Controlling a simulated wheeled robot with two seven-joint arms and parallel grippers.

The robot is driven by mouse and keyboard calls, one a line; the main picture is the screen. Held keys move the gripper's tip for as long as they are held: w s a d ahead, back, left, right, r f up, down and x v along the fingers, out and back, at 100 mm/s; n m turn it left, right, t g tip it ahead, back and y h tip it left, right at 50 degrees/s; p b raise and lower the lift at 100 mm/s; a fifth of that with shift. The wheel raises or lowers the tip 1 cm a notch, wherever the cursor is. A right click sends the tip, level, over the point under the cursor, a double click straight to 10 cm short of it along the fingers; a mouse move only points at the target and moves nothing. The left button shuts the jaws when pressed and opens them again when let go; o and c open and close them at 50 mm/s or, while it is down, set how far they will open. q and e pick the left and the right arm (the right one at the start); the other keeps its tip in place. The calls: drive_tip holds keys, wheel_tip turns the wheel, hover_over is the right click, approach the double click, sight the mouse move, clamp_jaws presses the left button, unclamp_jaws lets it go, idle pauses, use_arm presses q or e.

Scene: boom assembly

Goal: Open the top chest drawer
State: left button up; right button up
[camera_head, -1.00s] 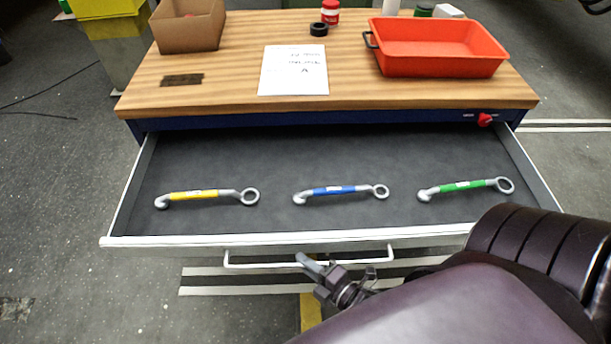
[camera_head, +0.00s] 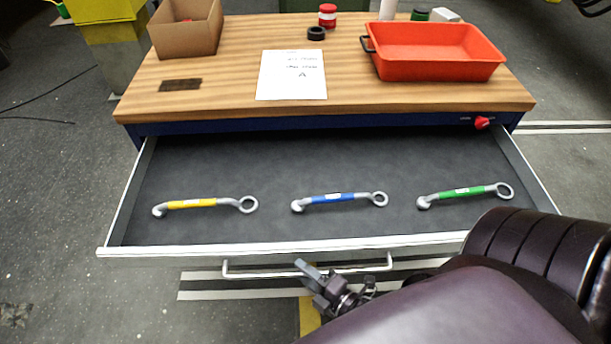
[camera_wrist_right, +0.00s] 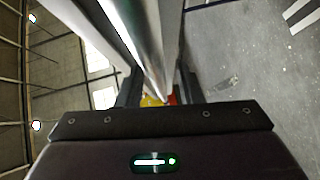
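The top drawer (camera_head: 240,165) of the blue chest is pulled far out. Its grey-lined inside holds a yellow-gripped tool (camera_head: 190,204), a blue-gripped tool (camera_head: 330,198) and a green-gripped tool (camera_head: 462,193). A thin pale bar handle (camera_head: 255,274) runs along its front. My right gripper (camera_head: 306,272) is at the middle of this handle, with one finger showing over the bar and the other hidden. In the right wrist view a silvery bar (camera_wrist_right: 134,35) passes between the fingers of my right gripper (camera_wrist_right: 160,88), which appear shut on the handle. My left gripper is not in view.
The wooden top (camera_head: 215,95) carries a cardboard box (camera_head: 186,38), a paper sheet (camera_head: 291,80), a red tray (camera_head: 435,68), a black ring (camera_head: 316,33) and a red-and-white jar (camera_head: 327,17). My right arm covers the lower right. The floor at left is mostly clear.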

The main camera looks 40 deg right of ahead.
drive_tip(key=b+v, duration=0.1)
drive_tip(key=v, duration=0.6)
drive_tip(key=shift+s+b, duration=0.3)
drive_tip(key=shift+s, duration=0.1)
drive_tip(key=shift+s+d, duration=0.1)
